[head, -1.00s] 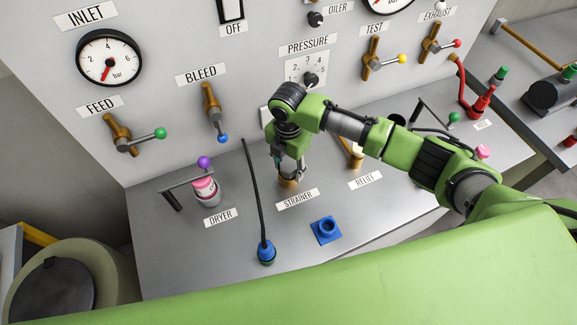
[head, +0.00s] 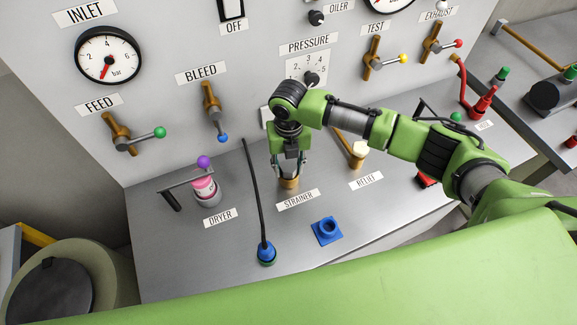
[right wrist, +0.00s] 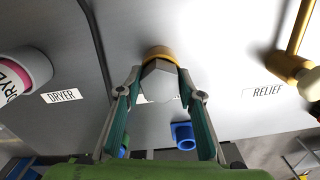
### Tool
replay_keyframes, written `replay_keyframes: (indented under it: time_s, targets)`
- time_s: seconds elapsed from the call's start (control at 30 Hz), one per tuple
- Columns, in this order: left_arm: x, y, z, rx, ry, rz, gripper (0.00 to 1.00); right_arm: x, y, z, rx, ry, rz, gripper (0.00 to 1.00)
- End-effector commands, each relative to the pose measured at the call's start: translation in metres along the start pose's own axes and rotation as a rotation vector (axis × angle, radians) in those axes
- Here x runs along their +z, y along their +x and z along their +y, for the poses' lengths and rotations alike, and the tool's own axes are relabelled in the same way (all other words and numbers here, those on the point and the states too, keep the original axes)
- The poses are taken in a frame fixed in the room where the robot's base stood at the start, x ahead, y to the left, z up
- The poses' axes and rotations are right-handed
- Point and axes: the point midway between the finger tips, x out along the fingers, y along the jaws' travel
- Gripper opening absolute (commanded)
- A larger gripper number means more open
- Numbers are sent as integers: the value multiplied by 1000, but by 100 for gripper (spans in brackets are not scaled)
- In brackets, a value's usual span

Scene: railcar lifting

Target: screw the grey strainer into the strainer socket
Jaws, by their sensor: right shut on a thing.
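The grey strainer (right wrist: 158,82) shows in the right wrist view as a pale hexagonal head between my fingers. It stands at the brass strainer socket (right wrist: 158,52), whose ring shows just behind it. In the head view the brass socket (head: 289,183) is on the desk behind the STRAINER label. My right gripper (head: 290,172) points down over it from above, and it also shows in the right wrist view (right wrist: 160,76), shut on the strainer with one finger on each side. How deep the strainer sits in the socket is hidden. My left gripper is not in view.
The dryer (head: 206,190) stands left of the socket, the RELIEF lever (head: 352,148) right. A blue plug with a black cable (head: 265,253) and an empty-looking blue socket (head: 326,231) are in front. The upright panel with levers and gauges (head: 190,40) is close behind.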

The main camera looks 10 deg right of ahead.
Motion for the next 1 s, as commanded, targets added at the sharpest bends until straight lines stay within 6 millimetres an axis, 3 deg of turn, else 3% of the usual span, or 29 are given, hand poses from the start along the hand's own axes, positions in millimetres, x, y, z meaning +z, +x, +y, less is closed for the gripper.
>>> replay_keyframes:
  time_s: [0.27, 0.43, 1.0]
  targets:
    - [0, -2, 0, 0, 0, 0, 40, -4, 5, -2, -6, 19, 9, 12]
    - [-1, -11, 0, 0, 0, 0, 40, -4, 4, -2, -7, 118, 10, 12]
    - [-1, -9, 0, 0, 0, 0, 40, -6, 9, 0, -9, 880, 11, 12]
